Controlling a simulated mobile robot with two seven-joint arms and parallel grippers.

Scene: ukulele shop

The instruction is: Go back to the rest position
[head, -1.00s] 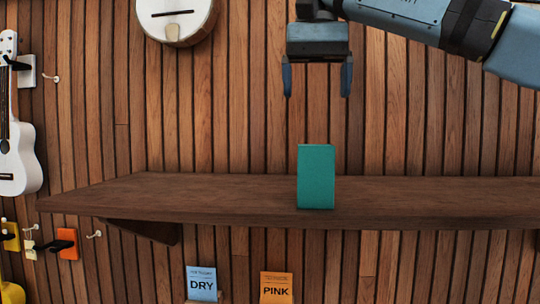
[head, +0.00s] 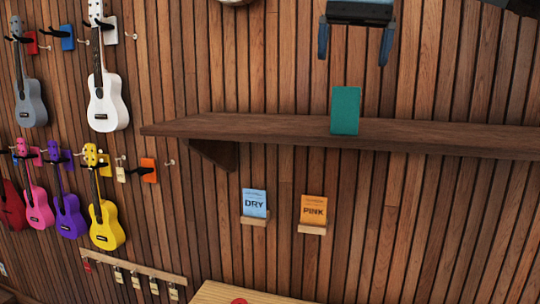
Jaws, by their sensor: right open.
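My right gripper (head: 355,42) is at the top of the head view, open and empty, with its two blue fingers pointing down. It is above a teal box (head: 345,110) and apart from it. The box stands upright on a dark wooden shelf (head: 270,127) near its front edge. Most of my right arm is out of the picture. My left gripper is not in view.
Several ukuleles, among them a white one (head: 107,103) and a yellow one (head: 105,226), hang on the left wall. Blue DRY (head: 254,203) and orange PINK (head: 313,211) packets sit below the shelf. A light wooden surface (head: 218,294) shows at the bottom.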

